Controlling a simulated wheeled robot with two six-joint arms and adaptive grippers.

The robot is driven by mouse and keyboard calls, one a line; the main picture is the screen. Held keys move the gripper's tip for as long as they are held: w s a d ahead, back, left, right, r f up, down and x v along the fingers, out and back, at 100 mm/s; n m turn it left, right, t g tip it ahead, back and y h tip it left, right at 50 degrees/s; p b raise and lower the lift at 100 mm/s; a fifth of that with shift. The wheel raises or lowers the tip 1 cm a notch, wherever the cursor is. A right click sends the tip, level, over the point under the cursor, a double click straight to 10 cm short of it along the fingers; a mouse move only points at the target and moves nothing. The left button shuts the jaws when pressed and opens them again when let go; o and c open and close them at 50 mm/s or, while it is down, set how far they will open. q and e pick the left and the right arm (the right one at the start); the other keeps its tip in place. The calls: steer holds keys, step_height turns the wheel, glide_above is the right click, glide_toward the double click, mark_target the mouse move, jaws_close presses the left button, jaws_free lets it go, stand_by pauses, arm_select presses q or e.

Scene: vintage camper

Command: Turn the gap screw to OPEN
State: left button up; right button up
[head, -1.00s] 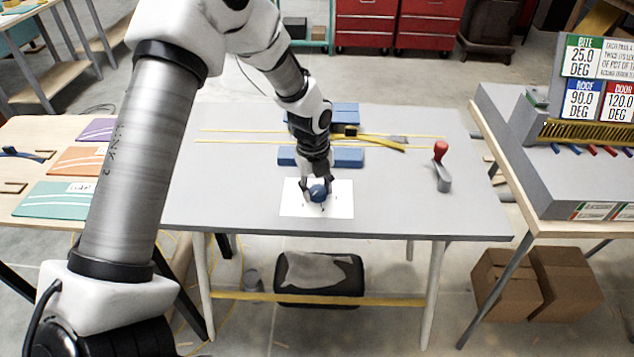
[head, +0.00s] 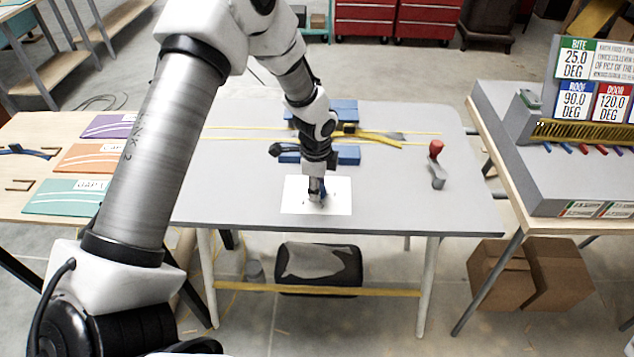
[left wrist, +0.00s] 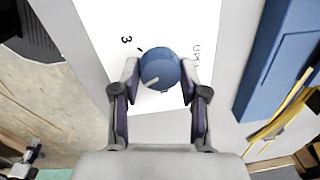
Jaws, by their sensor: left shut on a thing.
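The gap screw is a round blue knob (left wrist: 160,67) with a pale pointer line, on a white card (left wrist: 110,30). In the left wrist view the line points to the lower left. A mark and "3" show to the knob's upper left, and partly legible lettering to its right. My left gripper (left wrist: 158,88) is shut on the knob, one finger on each side. In the head view my left gripper (head: 317,195) is over the card, seen nearly edge-on, and hides most of the blue knob (head: 323,186). My right gripper is not in view.
Blue blocks (head: 348,155) and a yellow strap-like piece (head: 375,137) lie behind the card. A red-knobbed lever (head: 436,165) stands on the right of the grey table (head: 400,205). A sign display (head: 590,90) is at far right. The table's front right is clear.

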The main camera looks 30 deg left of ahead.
arm_select(q)
steer(key=n, duration=0.3)
steer(key=shift+s+f+n, duration=0.15)
steer(key=shift+n, duration=0.25)
steer(key=n, duration=0.4)
steer(key=shift+n+g+y, duration=0.3)
steer(key=n, duration=0.3)
steer(key=shift+f+n, duration=0.1)
steer(key=shift+n, duration=0.2)
steer(key=n, duration=0.4)
steer(key=shift+n, duration=0.3)
steer(key=n, duration=0.3)
steer(key=shift+n+g+p, duration=0.3)
steer(key=shift+g+p, duration=0.05)
steer(key=shift+g, duration=0.05)
steer(key=n, duration=0.3)
steer(key=shift+n+p, duration=0.3)
steer(key=shift+p, duration=0.05)
steer(key=n+p, duration=0.1)
steer(key=n, duration=0.2)
steer(key=shift+n, duration=0.3)
steer(key=shift+w+n+h+p, duration=0.2)
steer(key=shift+n+h+p, duration=0.4)
steer(key=shift+n, duration=1.3)
